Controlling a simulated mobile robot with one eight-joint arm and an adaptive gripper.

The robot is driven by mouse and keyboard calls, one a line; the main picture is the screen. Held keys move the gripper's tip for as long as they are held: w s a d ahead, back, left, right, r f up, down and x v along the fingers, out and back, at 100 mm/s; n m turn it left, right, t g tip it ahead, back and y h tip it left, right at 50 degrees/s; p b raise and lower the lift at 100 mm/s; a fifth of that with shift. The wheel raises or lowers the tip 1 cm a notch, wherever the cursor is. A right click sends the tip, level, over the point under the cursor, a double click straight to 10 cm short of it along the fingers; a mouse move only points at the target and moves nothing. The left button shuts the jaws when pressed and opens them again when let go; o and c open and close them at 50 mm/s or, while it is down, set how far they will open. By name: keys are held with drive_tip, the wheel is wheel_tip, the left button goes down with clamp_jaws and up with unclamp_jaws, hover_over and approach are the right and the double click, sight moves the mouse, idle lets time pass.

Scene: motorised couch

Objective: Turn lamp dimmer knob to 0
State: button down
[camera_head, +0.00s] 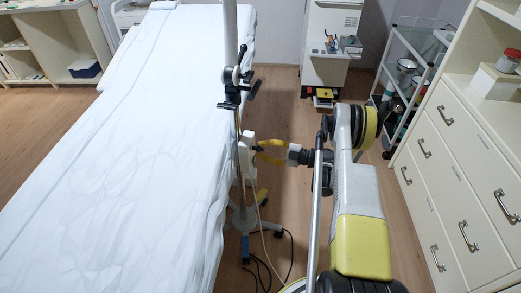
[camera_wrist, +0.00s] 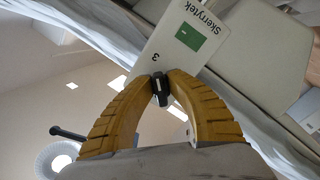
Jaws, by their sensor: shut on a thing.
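The dimmer is a white box (camera_head: 246,158) on the lamp's upright pole beside the couch. In the wrist view the box (camera_wrist: 186,38) is tilted and carries the word Skerrytek, a green panel (camera_wrist: 188,36) and the digit 3. A small dark knob (camera_wrist: 158,98) with a pale mark sits at its lower edge. My gripper (camera_wrist: 160,90) has its yellow fingertips shut on the knob from both sides, partly hiding it. In the head view my gripper (camera_head: 256,150) reaches the box from the right. The rest of the knob's scale is not readable.
The white-covered couch (camera_head: 120,150) fills the left, close to the pole (camera_head: 231,40) with its dark clamp (camera_head: 238,82). The lamp's wheeled base (camera_head: 250,220) and cables lie below. Drawers (camera_head: 440,190) and a trolley (camera_head: 405,70) stand right. Some floor is clear.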

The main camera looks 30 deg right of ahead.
drive_tip(key=shift+r, duration=0.15)
idle(0.3)
drive_tip(key=c, duration=1.3)
unclamp_jaws()
drive_tip(key=v, duration=1.2)
